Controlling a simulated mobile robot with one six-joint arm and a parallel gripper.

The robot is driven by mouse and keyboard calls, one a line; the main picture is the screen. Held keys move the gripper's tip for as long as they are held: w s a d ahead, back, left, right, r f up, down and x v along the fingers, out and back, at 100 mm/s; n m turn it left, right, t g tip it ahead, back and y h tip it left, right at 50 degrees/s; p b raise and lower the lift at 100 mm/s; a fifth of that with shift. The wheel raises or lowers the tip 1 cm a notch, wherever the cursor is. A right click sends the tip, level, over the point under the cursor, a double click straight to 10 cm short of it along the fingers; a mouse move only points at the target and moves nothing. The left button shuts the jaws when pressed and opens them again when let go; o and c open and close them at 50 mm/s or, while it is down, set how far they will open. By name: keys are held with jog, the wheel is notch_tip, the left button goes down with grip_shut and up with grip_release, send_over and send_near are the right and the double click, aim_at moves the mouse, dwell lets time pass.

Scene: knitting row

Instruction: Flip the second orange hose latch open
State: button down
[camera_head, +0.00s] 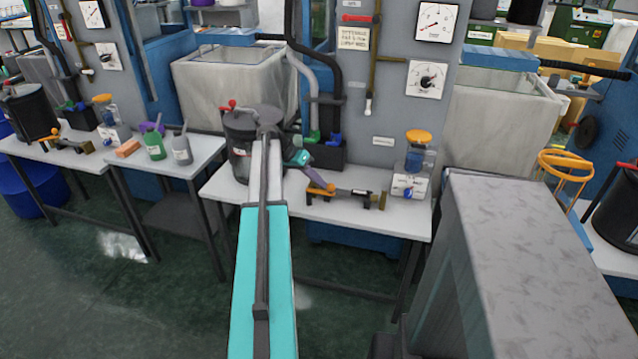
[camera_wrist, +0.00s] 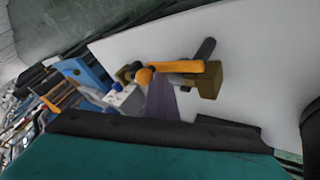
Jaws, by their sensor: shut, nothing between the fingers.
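An orange hose latch (camera_head: 318,191) sits on the grey and brass hose fitting (camera_head: 355,193) on the middle white table. In the wrist view its orange lever (camera_wrist: 182,67) lies along the fitting, beside an olive-brass block (camera_wrist: 209,82). My gripper (camera_head: 323,182) is shut and empty, reaching down from the upper left to the latch's left part. In the wrist view my purple-grey fingers (camera_wrist: 160,90) end at the lever's rounded end; I cannot tell whether they touch it. Another orange latch (camera_head: 50,136) sits on the left table, away from my gripper.
A black canister with a red handle (camera_head: 241,140) stands left of the fitting. A white box with a blue knob (camera_head: 408,186) and orange-topped jar (camera_head: 417,150) stand right. A grey panel with gauges (camera_head: 390,60) rises behind. The table front (camera_head: 375,222) is clear.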

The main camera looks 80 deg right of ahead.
jog(key=shift+s, duration=0.1)
dwell(0.7)
jog(key=shift+w+d, duration=0.4)
jog(key=shift+w, duration=0.3)
jog(key=shift+w+r, duration=0.1)
jog(key=v, duration=1.3)
jog(key=shift+w+r+b, duration=0.2)
jog(key=shift+b, duration=0.2)
jog(key=shift+w, duration=0.1)
